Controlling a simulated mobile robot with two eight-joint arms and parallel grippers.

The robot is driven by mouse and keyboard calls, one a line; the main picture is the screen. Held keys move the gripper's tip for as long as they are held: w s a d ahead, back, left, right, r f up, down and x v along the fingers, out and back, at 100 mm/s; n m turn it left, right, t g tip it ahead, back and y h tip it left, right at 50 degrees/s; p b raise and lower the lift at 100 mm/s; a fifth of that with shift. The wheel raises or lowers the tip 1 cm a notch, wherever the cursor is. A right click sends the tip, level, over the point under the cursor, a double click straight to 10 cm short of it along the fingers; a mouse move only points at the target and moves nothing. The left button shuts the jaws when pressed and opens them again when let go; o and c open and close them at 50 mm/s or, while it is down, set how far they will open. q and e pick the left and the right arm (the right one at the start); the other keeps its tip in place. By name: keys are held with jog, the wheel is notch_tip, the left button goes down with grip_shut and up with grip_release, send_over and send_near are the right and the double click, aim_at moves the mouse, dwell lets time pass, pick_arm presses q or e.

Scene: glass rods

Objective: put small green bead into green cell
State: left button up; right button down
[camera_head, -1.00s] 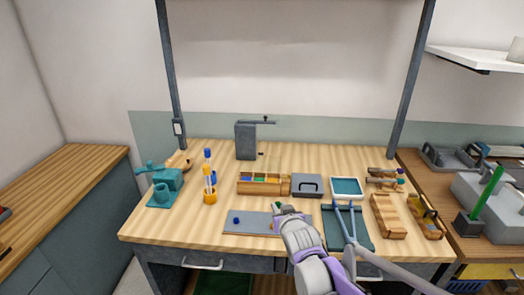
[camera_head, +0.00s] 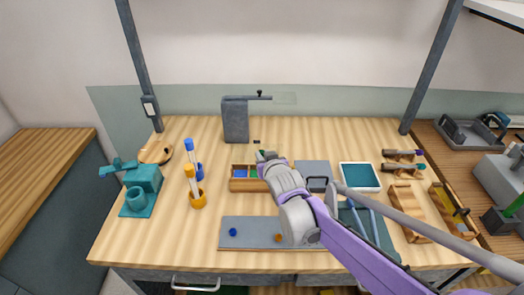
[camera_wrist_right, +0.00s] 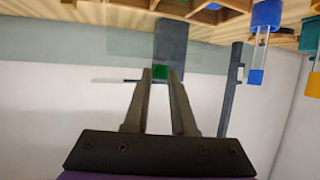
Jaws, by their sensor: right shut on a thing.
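The small green bead (camera_wrist_right: 160,72) is between the fingertips of my right gripper (camera_wrist_right: 160,74) in the right wrist view. My right gripper (camera_head: 265,155) is shut on it. In the head view the bead is a small dark green spot (camera_head: 261,153) at the gripper's tip. The gripper is over the back right part of the wooden cell box (camera_head: 245,187). A blue cell and the green cell (camera_head: 253,172) show left of the gripper; the box's right part is hidden behind my arm. My left gripper is not in view.
A grey mat (camera_head: 255,225) in front holds a blue bead (camera_head: 233,232) and an orange bead (camera_head: 278,238). A grey stand (camera_head: 236,122) rises behind the box. A rod holder (camera_head: 198,199) stands to the left. A grey box (camera_head: 313,170) sits to the right.

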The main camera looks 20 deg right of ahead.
notch_tip(320, 180, down, 5)
jog(key=b, duration=0.3)
jog(key=shift+f, duration=0.1)
jog(key=c, duration=0.7)
grip_release()
jog(key=shift+o, duration=0.2)
jog(key=v, duration=1)
jog(key=shift+s+r, duration=0.25)
jog(key=shift+s, duration=0.1)
